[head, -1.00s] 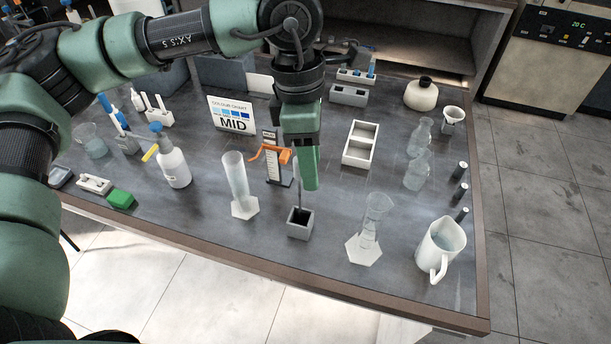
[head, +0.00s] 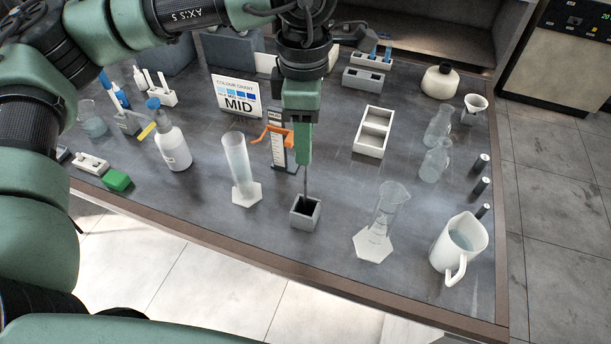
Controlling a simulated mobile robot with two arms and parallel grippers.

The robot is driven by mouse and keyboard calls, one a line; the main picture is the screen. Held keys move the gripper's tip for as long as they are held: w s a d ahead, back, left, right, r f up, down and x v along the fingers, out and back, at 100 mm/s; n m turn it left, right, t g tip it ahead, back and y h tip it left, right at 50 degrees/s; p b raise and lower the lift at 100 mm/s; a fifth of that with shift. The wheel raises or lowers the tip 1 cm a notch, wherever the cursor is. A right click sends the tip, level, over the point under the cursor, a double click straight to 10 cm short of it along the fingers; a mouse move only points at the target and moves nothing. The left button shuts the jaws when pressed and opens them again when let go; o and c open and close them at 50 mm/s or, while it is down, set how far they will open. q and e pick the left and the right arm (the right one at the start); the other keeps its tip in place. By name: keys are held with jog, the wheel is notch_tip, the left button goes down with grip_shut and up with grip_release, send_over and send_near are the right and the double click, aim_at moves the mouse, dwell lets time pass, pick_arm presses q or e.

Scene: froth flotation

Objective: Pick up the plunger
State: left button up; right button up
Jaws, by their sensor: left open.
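The plunger (head: 306,184) shows as a thin dark rod standing upright in a small grey square holder (head: 306,221) near the table's front edge. Its upper part is hidden by my left gripper. My left gripper (head: 304,160) points straight down above the holder, its green fingers in line with the rod. The fingers are open, seen nearly edge-on. I cannot tell whether the rod is between them or behind them. My right gripper is out of view.
A tall cylinder (head: 239,165) stands left of the holder and another cylinder (head: 382,222) right of it. A stand with an orange arm (head: 276,135) is close behind the gripper. A white jug (head: 459,247) is at the right front.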

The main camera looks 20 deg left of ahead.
pick_arm(q)
jog(key=p, duration=0.4)
send_over(305, 186)
jog(key=f, duration=0.7)
jog(key=shift+w, duration=0.2)
jog(key=shift+f, duration=0.3)
grip_shut()
